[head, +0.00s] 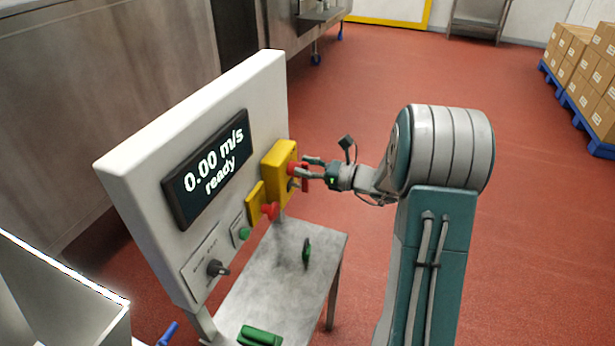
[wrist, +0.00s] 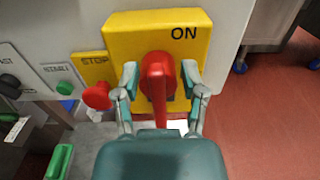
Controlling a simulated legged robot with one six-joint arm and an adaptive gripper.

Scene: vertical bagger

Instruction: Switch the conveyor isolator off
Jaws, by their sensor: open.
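The conveyor isolator (head: 275,160) is a yellow box at the right end of the white control panel. It also shows in the wrist view (wrist: 122,45), with "ON" printed at its upper right. Its red handle (wrist: 157,72) stands out from the middle towards the camera and looks roughly upright. My gripper (wrist: 160,72) is open, with one finger on each side of the handle. I cannot tell whether either finger touches it. In the head view my gripper (head: 309,168) is right at the isolator's front. Part of the handle's lower end is hidden by my gripper.
The panel's display (head: 207,168) reads "0.00 m/s ready". A red stop button (wrist: 97,95) on a yellow plate, a green start button (wrist: 65,88) and a black knob (head: 217,268) sit left of the isolator. A grey table (head: 285,275) below holds green objects.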

